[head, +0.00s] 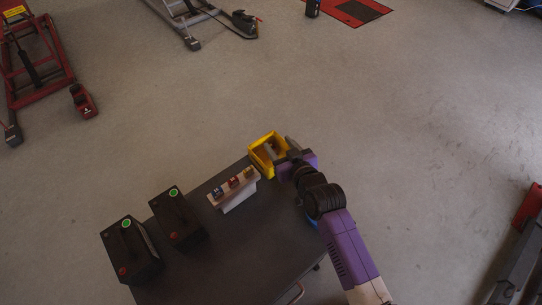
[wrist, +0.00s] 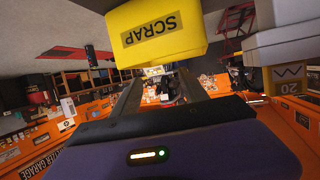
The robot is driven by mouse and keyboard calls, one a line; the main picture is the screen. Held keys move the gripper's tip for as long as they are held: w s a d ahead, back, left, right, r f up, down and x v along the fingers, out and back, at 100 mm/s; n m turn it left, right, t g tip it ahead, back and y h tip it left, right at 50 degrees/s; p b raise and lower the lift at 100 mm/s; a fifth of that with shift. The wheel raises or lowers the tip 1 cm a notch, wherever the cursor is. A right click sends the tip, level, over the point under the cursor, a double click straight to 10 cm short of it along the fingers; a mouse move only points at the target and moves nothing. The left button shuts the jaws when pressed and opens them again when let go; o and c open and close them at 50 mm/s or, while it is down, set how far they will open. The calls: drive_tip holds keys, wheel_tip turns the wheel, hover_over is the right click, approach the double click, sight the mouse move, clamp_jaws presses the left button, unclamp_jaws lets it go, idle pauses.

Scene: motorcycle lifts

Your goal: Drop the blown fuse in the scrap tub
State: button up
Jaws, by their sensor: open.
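The yellow scrap tub (head: 256,153) stands at the far corner of the dark table. Its SCRAP label shows upside down in the wrist view (wrist: 165,30). My gripper (head: 283,148) is open at the tub's right side, its grey fingers by or over the rim. In the wrist view the fingers (wrist: 160,88) are apart, and no fuse shows between them. A pale fuse stand (head: 236,192) beside the tub bears small blue, red and yellowish pieces. I cannot tell whether one is the blown fuse. The tub's inside is partly hidden by my gripper.
The table's right front (head: 245,255) is bare. Red and grey lifts (head: 38,65) stand on the floor behind. The floor to the right is mostly clear.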

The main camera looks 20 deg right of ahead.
drive_tip(key=v, duration=0.5)
drive_tip(key=shift+s+r, duration=0.1)
drive_tip(key=shift+s, duration=0.1)
wheel_tip(320, 180, up, 4)
drive_tip(key=t, duration=0.2)
drive_tip(key=s+r, duration=0.3)
drive_tip(key=s, duration=0.9)
drive_tip(key=s+r, duration=0.3)
drive_tip(key=s, duration=0.9)
drive_tip(key=s+r+g, duration=0.1)
drive_tip(key=s+r, duration=0.2)
drive_tip(key=s, duration=0.9)
drive_tip(key=shift+a+m+h, duration=0.2)
drive_tip(key=shift+m+h, duration=0.1)
drive_tip(key=shift+h, duration=0.1)
